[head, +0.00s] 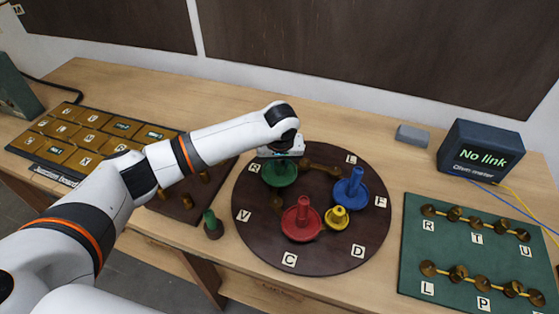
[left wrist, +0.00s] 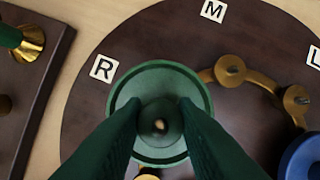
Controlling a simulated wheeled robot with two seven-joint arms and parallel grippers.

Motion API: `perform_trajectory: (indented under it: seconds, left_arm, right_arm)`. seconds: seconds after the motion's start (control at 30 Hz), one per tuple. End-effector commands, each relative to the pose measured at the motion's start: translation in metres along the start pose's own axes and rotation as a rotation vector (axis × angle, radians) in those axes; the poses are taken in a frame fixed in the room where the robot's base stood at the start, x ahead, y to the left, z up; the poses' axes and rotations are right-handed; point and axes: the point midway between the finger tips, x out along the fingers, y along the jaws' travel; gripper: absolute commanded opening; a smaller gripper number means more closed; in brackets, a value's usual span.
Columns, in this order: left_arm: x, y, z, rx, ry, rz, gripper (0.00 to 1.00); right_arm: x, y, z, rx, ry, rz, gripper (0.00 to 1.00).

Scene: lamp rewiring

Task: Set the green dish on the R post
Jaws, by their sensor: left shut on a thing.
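The green dish (head: 280,175) is at the upper left of the dark round board (head: 320,262), beside the R label (head: 255,168). My left gripper (head: 281,157) is over the dish; in the left wrist view its fingers (left wrist: 160,122) are shut on the central knob of the green dish (left wrist: 201,96). The R label (left wrist: 104,68) lies just left of the dish there. The R post is not visible, and I cannot tell whether the dish touches it or hovers above. My right gripper is not in view.
Red (head: 301,222), blue (head: 351,192) and yellow (head: 337,218) dishes stand on the round board. Brass posts with a link (head: 322,168) lie right of the gripper. A green-handled piece (head: 212,225) is at left. A green board (head: 470,255) and a "No link" meter (head: 481,155) are at right.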

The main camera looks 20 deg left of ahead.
Motion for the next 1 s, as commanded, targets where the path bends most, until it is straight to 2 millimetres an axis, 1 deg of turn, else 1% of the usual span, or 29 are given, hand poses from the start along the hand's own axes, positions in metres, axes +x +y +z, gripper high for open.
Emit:
perform_trajectory:
  seconds: [0.63, 0.67, 0.7, 0.77, 0.8, 1.0]
  left_arm:
    - [0.011, 0.0, -0.003, 0.0, 0.0, -0.001, 0.01]
    - [0.011, 0.0, -0.003, 0.0, 0.0, -0.001, 0.31]
    - [0.011, 0.0, -0.003, 0.0, 0.0, -0.001, 0.38]
    - [0.011, 0.0, -0.003, 0.0, 0.0, -0.001, 0.47]
    - [0.011, 0.0, -0.003, 0.0, 0.0, -0.001, 0.52]
    - [0.011, 0.0, -0.003, 0.0, 0.0, 0.0, 0.52]
  right_arm:
    - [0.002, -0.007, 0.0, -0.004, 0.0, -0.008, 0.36]
    - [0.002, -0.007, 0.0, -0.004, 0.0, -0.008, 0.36]
    - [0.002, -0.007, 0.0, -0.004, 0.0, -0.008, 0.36]
    - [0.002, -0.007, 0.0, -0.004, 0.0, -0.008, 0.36]
    - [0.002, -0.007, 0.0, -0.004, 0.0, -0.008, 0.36]
    - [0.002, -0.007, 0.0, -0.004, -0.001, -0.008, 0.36]
